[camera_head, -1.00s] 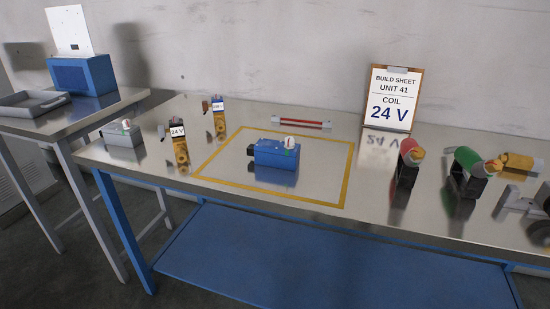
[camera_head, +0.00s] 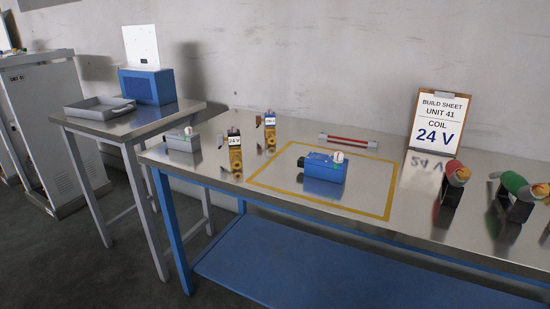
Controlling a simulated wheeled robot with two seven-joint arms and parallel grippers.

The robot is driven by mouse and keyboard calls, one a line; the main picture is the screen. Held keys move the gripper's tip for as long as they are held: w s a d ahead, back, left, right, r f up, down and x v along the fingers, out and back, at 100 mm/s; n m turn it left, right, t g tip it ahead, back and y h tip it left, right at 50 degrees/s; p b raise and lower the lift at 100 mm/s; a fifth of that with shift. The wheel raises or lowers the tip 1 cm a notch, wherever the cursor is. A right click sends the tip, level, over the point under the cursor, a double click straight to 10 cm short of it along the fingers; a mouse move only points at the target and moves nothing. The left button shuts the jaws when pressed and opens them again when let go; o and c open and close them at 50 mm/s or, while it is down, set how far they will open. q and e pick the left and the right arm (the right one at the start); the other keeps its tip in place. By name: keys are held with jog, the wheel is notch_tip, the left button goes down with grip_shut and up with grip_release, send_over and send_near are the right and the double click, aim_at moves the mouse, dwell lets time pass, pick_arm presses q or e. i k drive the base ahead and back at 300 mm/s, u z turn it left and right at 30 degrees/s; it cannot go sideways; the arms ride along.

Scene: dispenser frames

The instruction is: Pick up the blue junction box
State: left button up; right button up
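The blue junction box (camera_head: 324,172) sits on the steel bench inside a yellow taped rectangle (camera_head: 380,214). It has a dark fitting on its left end and a small white, red and green round piece on top at its right. Neither of my grippers shows in the head view.
A grey box (camera_head: 182,143) and two brass-coloured parts, one labelled 24 V (camera_head: 235,152) and one behind it (camera_head: 270,131), stand left of the rectangle. A build sheet (camera_head: 440,120) reads UNIT 41, COIL 24 V. A side table (camera_head: 160,119) holds a grey tray (camera_head: 99,108) and blue case (camera_head: 147,86).

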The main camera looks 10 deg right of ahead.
aim_at(321, 167)
jog(key=u, duration=0.15)
jog(key=i, duration=0.95)
jog(key=z, duration=0.25)
